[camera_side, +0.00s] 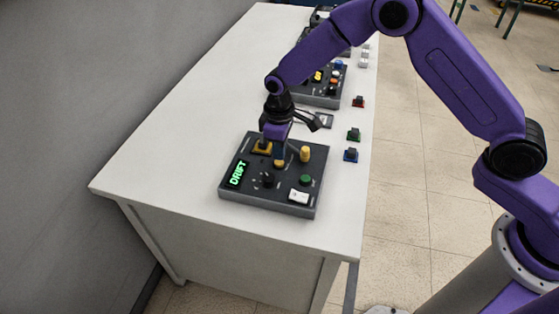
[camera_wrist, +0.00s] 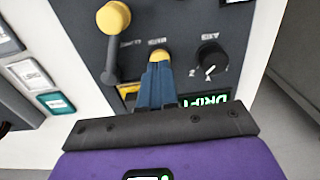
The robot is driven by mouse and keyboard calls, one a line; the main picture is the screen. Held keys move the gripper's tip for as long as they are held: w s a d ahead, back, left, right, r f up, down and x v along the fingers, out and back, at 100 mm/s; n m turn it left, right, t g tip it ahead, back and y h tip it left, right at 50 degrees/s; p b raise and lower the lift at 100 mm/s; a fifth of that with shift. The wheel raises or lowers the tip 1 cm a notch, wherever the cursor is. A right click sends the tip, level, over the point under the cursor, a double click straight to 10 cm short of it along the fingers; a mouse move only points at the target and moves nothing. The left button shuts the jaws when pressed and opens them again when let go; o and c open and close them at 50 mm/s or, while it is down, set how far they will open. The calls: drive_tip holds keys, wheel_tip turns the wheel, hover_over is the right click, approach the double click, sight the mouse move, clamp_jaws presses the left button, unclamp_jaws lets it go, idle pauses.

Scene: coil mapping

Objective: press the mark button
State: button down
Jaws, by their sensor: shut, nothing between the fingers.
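The dark control panel (camera_side: 237,194) stands on the near part of the white table, its green display (camera_side: 237,174) reading DRIFT. My gripper (camera_side: 280,159) is shut and empty, pointing down over the panel's middle. A yellow button (camera_side: 279,164) lies right at the fingertips. In the wrist view, the yellow button (camera_wrist: 157,54) shows just beyond the blue fingertips (camera_wrist: 158,66), which partly cover it. I cannot tell whether they touch it. The label beside it is upside down and too blurred to read surely.
A yellow-topped lever (camera_side: 305,153), black knob (camera_side: 267,179), green button (camera_side: 305,180) and white switch (camera_side: 298,196) surround the fingers. A yellow-framed part (camera_side: 262,148) sits at the panel's back left. Another panel (camera_side: 320,98) stands behind. Small coloured blocks line the table's right edge.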

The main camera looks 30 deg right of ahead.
sight(279, 162)
drive_tip(key=shift+f, duration=0.95)
idle(0.5)
idle(0.3)
drive_tip(key=shift+r, duration=3.25)
